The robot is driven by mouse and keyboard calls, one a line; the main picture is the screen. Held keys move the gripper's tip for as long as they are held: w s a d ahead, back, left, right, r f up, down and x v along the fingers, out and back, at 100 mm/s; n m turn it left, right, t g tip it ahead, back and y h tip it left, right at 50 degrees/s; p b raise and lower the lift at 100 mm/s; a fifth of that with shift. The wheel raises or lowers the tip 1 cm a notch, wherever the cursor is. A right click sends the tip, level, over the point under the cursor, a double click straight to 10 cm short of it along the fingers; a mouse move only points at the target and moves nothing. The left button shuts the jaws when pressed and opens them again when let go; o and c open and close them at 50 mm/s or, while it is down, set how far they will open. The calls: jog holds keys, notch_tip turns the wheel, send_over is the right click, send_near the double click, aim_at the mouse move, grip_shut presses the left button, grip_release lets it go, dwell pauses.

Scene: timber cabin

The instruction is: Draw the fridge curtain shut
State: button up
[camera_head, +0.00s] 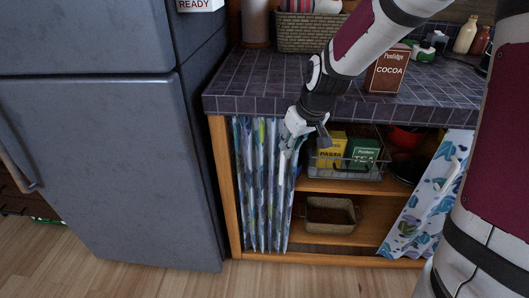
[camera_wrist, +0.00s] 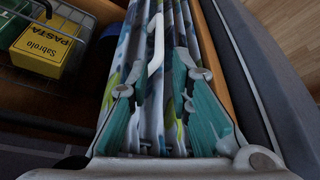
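The curtain by the fridge (camera_head: 262,190) is a blue, green and white patterned cloth, bunched in folds at the left end of the open cupboard under the counter. A white upright handle (camera_head: 283,165) is on its right edge; the handle also shows in the wrist view (camera_wrist: 156,45). My gripper (camera_head: 294,138) is at the curtain's right edge, just above the handle. In the wrist view my gripper (camera_wrist: 160,82) has its fingers apart on either side of the folds, with the handle between them. Whether either finger touches the cloth or handle is unclear.
The grey fridge (camera_head: 120,130) stands close on the left. A second patterned curtain (camera_head: 425,215) with its own white handle (camera_head: 454,177) hangs slanted at the right. Between them, the shelves hold a wire basket (camera_head: 350,174) with boxes and a woven basket (camera_head: 330,224). The tiled counter (camera_head: 262,85) overhangs.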

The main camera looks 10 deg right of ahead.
jog(key=b+x, duration=0.4)
jog(key=x, duration=1)
jog(key=shift+w+f+b, duration=0.15)
jog(key=shift+w+b, duration=0.2)
grip_shut()
